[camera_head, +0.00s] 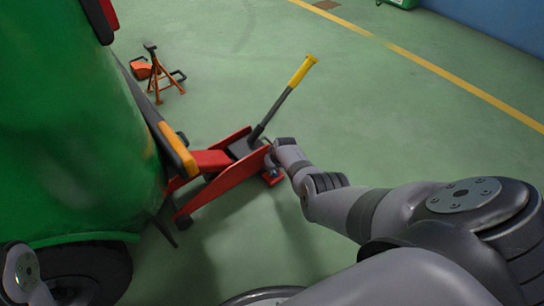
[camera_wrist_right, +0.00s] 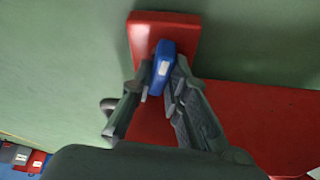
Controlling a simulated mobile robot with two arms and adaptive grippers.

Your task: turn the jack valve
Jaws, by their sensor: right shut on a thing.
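The red floor jack (camera_head: 226,180) stands on the green floor beside the green vehicle (camera_head: 70,120). Its dark handle with a yellow grip (camera_head: 302,70) tilts up to the right. My right gripper (camera_wrist_right: 161,78) is at the jack's rear end. In the wrist view, its two fingers are closed on the blue jack valve (camera_wrist_right: 163,62), one finger on each side, above a red plate (camera_wrist_right: 150,27) of the jack. My left gripper is not in view; part of my left arm shows at bottom left.
An orange jack stand (camera_head: 154,75) stands on the floor at upper left, with another orange item (camera_head: 141,69) behind it. A dark wheel (camera_head: 90,272) is at lower left. The floor beyond the jack is clear up to a yellow line (camera_head: 440,72).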

